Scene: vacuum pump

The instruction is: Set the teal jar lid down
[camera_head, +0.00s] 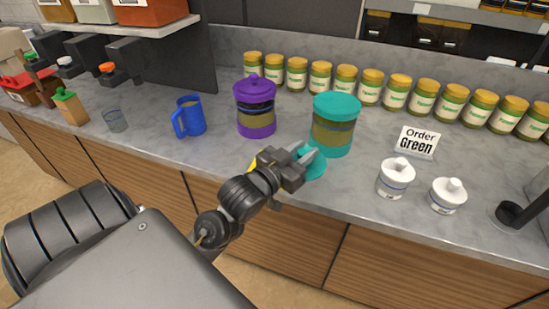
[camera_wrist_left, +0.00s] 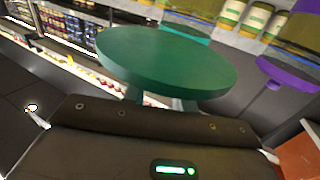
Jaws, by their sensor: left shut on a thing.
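The teal jar lid (camera_head: 316,168) is a flat round disc held at the front of my left gripper (camera_head: 304,155), which is shut on it. The lid shows large in the left wrist view (camera_wrist_left: 165,62), its broad face facing the camera and the finger ends partly hidden beneath it. In the head view the lid appears just in front of the teal jar (camera_head: 333,128), over the counter's front part. I cannot tell how far it is above the counter. The teal jar stands upright, with a teal top and dark and olive bands. My right gripper is not in view.
A purple lidded jar (camera_head: 256,108) and a blue mug (camera_head: 189,117) stand left of the teal jar. Two white pots (camera_head: 395,178) and an "Order Green" sign (camera_head: 417,142) stand right. Yellow-lidded jars (camera_head: 371,88) line the back. Grey counter (camera_head: 230,155) is bare in front of the purple jar.

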